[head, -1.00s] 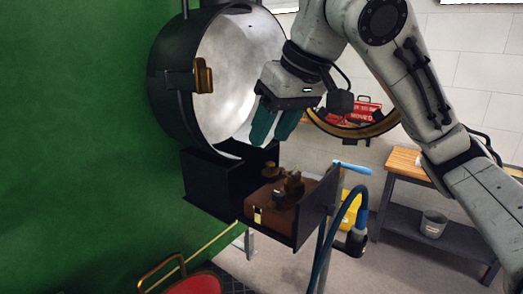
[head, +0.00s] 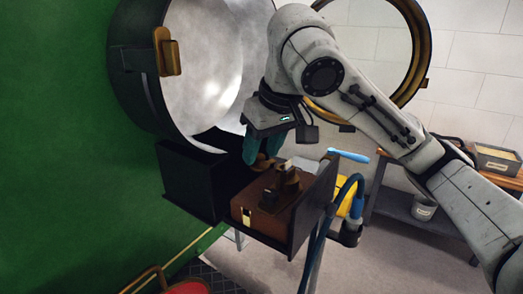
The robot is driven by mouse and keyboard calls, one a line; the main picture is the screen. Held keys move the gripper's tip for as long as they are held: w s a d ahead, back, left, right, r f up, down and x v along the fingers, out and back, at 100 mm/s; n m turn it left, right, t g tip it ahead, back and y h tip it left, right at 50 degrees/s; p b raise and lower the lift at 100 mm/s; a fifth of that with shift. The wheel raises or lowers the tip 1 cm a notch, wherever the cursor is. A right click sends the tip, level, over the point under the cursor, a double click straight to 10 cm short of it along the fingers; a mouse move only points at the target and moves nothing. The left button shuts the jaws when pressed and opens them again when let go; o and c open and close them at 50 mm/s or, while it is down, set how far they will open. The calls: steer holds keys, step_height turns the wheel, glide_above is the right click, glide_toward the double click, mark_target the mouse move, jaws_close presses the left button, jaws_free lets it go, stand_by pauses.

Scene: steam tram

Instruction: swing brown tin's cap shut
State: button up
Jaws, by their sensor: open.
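The brown tin (head: 262,222) sits in an open black box-like tray (head: 190,180) below the large round drum. A small yellow tag shows on its front face. Brown and dark fittings (head: 283,188) stand on its top, and a rounded brown piece (head: 262,164) rises at its back left. I cannot tell for sure which of these is the cap. My gripper (head: 261,152) has teal fingers pointing down just above and behind the tin's back left, close to the rounded piece. Its jaws are open. Whether a finger touches that piece is unclear.
The drum (head: 140,85) with a brass latch (head: 168,52) stands above left, against a green wall. Its round door (head: 416,50) hangs open behind my arm. A blue hose (head: 345,190) and blue handle (head: 348,155) are right of the tray. A bench with a bucket (head: 423,208) stands farther right.

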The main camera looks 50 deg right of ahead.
steer(key=shift+w+f, duration=0.15)
steer(key=shift+f, duration=0.2)
steer(key=shift+c, duration=0.2)
jaws_close()
